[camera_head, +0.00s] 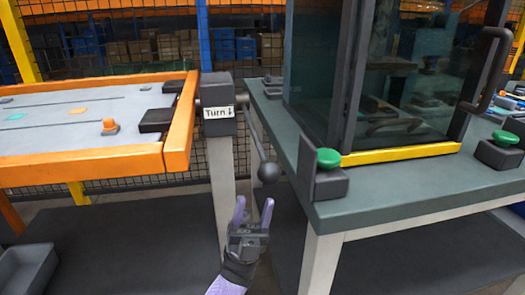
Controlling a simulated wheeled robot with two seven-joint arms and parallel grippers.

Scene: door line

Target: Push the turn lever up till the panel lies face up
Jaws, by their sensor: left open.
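The turn lever (255,138) is a dark rod that hangs down to the right of a post box labelled "Turn" with an arrow (218,113). It ends in a round dark knob (268,172). The panel (75,115) is a light grey board in an orange frame, lying about level left of the post, with small coloured pieces on its face. My left gripper (253,212) is open and empty, its two purple fingers pointing up just below the knob. I see a small gap between fingertips and knob. My right gripper is out of view.
On the right stands a table (400,188) with a glass cabinet (385,80) and green buttons (328,157) on dark blocks. A grey bin (27,268) sits at lower left. Mesh fence and shelves of boxes are behind. The space around the lever is narrow.

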